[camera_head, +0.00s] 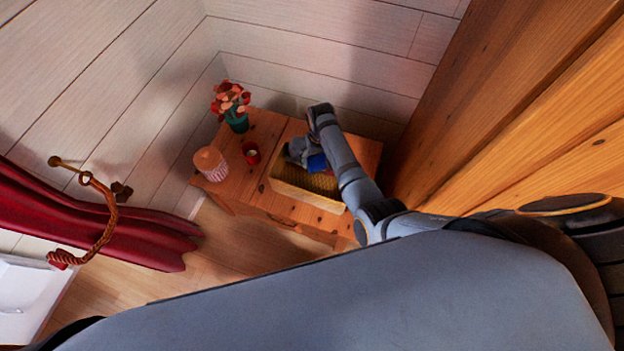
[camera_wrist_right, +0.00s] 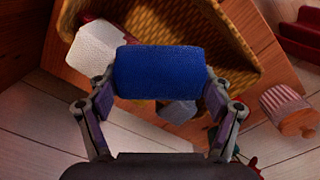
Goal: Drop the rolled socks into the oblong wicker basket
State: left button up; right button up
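The rolled socks are a blue roll (camera_wrist_right: 160,72), held crosswise between the fingers of my right gripper (camera_wrist_right: 159,88) in the right wrist view. Both fingers touch its ends. The oblong wicker basket (camera_wrist_right: 245,62) lies beyond the roll, its yellow-brown weave partly hidden by it. In the head view the basket (camera_head: 322,201) stands on a wooden cabinet. My right gripper (camera_head: 301,152) is over its far part, with the blue roll (camera_head: 317,162) partly hidden by my arm. I cannot tell the exact height of the roll above the basket. My left gripper is not in view.
A striped jar (camera_head: 211,164), a small red cup (camera_head: 251,153) and a potted plant (camera_head: 236,112) stand left of the basket on the cabinet (camera_head: 267,124). A pale object (camera_wrist_right: 92,45) shows near the basket's edge. A wooden wall (camera_head: 500,120) rises at right.

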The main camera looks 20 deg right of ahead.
jog(key=o, duration=0.4)
jog(key=shift+c, duration=0.2)
jog(key=shift+r, duration=0.1)
notch_tip(320, 180, up, 7)
jog(key=shift+r, duration=0.15)
dwell(0.6)
